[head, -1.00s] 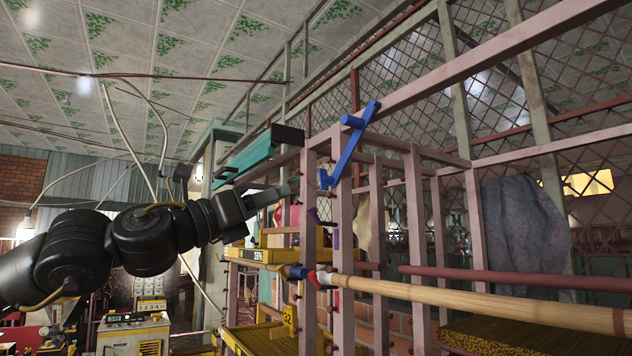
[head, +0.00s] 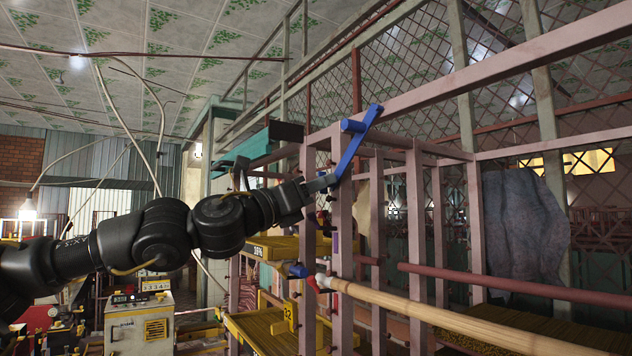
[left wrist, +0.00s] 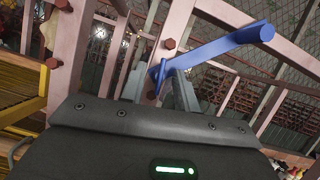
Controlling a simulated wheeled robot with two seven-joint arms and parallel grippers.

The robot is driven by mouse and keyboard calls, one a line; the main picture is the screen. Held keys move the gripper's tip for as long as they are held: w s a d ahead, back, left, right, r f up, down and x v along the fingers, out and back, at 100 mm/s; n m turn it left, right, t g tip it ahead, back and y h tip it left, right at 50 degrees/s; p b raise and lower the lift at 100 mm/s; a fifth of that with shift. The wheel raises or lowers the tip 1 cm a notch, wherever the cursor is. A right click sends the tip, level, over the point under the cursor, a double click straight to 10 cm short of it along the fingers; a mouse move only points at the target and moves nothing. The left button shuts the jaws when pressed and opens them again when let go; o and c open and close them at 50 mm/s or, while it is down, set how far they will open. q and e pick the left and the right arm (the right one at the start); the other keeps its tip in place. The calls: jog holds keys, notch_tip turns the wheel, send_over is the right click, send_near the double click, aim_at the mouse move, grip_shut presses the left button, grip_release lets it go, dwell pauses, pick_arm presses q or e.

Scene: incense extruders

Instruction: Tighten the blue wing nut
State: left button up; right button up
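The blue wing nut (head: 356,145) shows as a long slanted blue bar on a pinkish upright post, with a round stub near its upper end. In the left wrist view, the blue wing nut (left wrist: 222,45) runs from upper right down to a bent lower end between my fingers. My left gripper (head: 324,183) is level with that lower end, reaching it from the left. In the left wrist view, my left gripper (left wrist: 160,88) has its fingers apart on either side of the blue end. Contact cannot be told. My right gripper is out of view.
Pinkish frame posts (head: 417,240) stand close around the wing nut. A bamboo pole (head: 460,322) and a dark red rail (head: 500,282) cross below right. Yellow trays (head: 262,333) sit below the gripper. A grey cloth (head: 522,232) hangs at right.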

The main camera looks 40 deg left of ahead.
pick_arm(q)
grip_shut()
